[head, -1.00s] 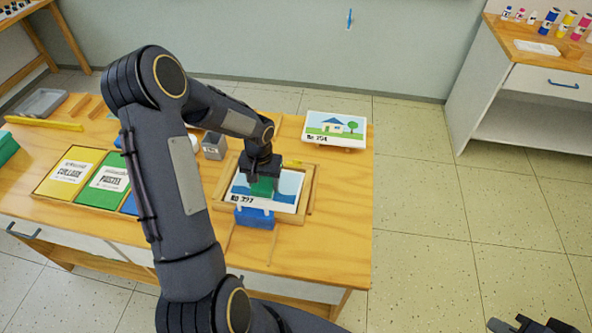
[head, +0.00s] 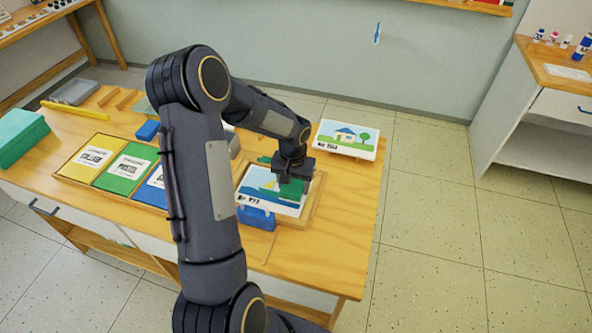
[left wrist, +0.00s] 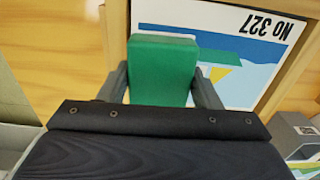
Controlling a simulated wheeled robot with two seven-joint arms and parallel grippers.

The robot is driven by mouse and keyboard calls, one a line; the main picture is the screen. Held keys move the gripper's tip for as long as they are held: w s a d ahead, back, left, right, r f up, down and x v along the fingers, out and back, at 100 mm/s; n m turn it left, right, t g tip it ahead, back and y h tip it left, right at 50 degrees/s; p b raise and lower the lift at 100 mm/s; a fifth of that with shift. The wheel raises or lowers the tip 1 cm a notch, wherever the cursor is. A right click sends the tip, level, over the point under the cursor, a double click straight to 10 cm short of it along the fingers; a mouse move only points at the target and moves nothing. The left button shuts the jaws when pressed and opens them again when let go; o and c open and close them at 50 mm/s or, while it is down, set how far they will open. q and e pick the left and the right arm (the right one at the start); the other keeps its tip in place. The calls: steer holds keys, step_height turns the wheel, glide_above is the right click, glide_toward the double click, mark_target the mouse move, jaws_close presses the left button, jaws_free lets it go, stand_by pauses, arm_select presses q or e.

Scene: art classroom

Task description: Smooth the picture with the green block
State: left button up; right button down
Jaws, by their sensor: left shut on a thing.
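My left gripper (head: 291,177) is shut on the green block (head: 292,188). The block is over the right part of the picture (head: 258,196), a blue, green and yellow print in a wooden frame (head: 317,197). Whether the block touches the paper is hard to tell. In the left wrist view, the green block (left wrist: 162,70) sits between the fingers of my left gripper (left wrist: 162,84) and covers part of the picture (left wrist: 180,14), marked No 327. My right gripper is out of view.
A blue block-like thing (head: 256,218) stands at the frame's front edge. Another picture (head: 345,138) with a house lies behind. A green box (head: 22,138) is at far left.

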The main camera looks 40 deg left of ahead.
arm_select(q)
steer(key=shift+s+r, duration=0.15)
steer(key=shift+r, duration=0.4)
steer(key=shift+r+p, duration=0.75)
steer(key=shift+r, duration=0.05)
steer(key=shift+r+p, duration=0.9)
steer(key=shift+r, duration=0.55)
